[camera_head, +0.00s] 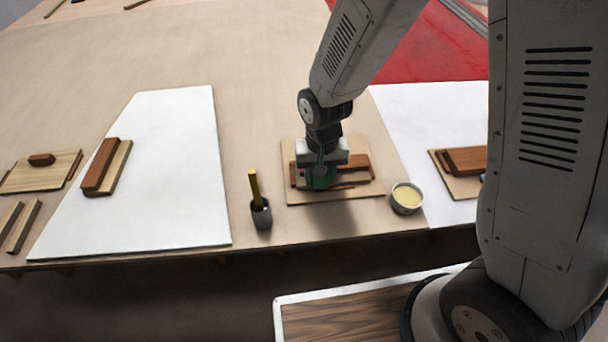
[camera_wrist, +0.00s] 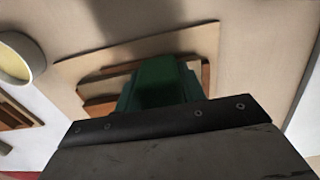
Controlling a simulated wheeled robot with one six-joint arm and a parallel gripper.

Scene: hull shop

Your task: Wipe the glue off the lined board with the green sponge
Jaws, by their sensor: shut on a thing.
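My gripper (camera_head: 321,168) is shut on the green sponge (camera_head: 322,183) and points down over the light wooden board (camera_head: 295,196) in the middle of the bench. In the wrist view the sponge (camera_wrist: 158,84) sticks out beyond the dark gripper edge, over reddish-brown and pale strips (camera_wrist: 102,105) on the board (camera_wrist: 208,38). In the head view the strips (camera_head: 357,164) lie along the board beside the sponge. Whether the sponge touches the surface I cannot tell. I cannot make out any glue; the sponge and gripper hide part of the board.
A bowl of pale yellow stuff (camera_head: 407,197) stands right of the board. White sheets (camera_head: 160,190) lie on both sides, with wooden blocks (camera_head: 104,165) on the left one. The bench's front edge is close.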

